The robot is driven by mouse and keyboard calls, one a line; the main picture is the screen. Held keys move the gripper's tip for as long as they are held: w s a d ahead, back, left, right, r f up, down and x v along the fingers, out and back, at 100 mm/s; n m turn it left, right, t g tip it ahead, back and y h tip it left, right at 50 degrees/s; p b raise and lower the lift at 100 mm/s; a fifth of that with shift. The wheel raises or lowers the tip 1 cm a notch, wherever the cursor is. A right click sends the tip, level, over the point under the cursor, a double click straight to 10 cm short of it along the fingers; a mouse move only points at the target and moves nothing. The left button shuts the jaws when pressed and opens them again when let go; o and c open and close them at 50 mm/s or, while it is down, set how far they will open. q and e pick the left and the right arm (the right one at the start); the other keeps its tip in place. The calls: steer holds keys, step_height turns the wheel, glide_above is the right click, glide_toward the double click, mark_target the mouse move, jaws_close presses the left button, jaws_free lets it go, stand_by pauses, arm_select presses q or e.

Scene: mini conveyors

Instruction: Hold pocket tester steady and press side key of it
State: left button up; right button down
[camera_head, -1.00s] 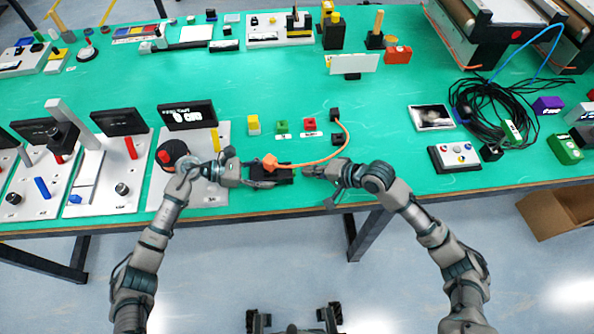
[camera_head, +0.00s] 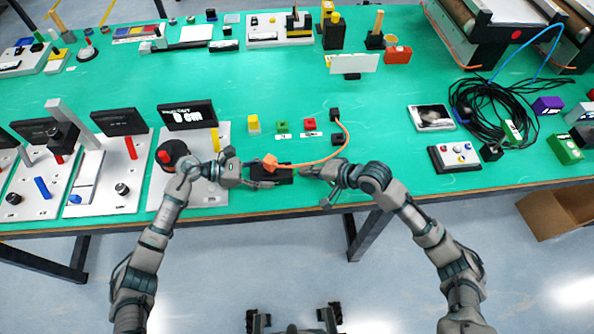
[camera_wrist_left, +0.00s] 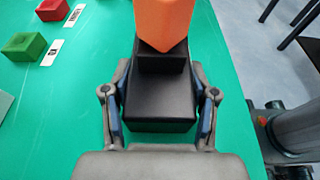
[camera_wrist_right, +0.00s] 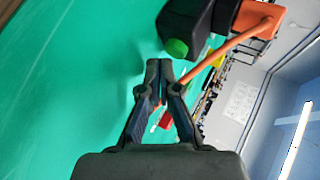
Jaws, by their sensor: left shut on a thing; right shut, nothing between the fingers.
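The pocket tester is a black box (camera_head: 286,175) lying near the table's front edge, with an orange block (camera_head: 270,161) and an orange cable on top. My left gripper (camera_head: 266,177) is shut on it from the left; the left wrist view shows the black body (camera_wrist_left: 160,103) between the two fingers. My right gripper (camera_head: 307,172) is shut and empty, just right of the tester. In the right wrist view a green side key (camera_wrist_right: 176,47) sticks out of the tester's end, close to the shut fingertips (camera_wrist_right: 159,66). I cannot tell whether they touch.
Left of the tester stands a white panel (camera_head: 215,198) with a dark display (camera_head: 187,114), a yellow post and a dark knob. Small yellow, green and red blocks (camera_head: 309,125) lie behind the tester. Green table is clear to the right, up to a button box (camera_head: 455,158).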

steer(key=shift+a, duration=0.55)
stand_by(0.8)
steer(key=shift+d, duration=0.95)
steer(key=shift+d, duration=2.55)
arm_select(q)
steer(key=o, duration=0.9)
steer(key=shift+o, duration=0.2)
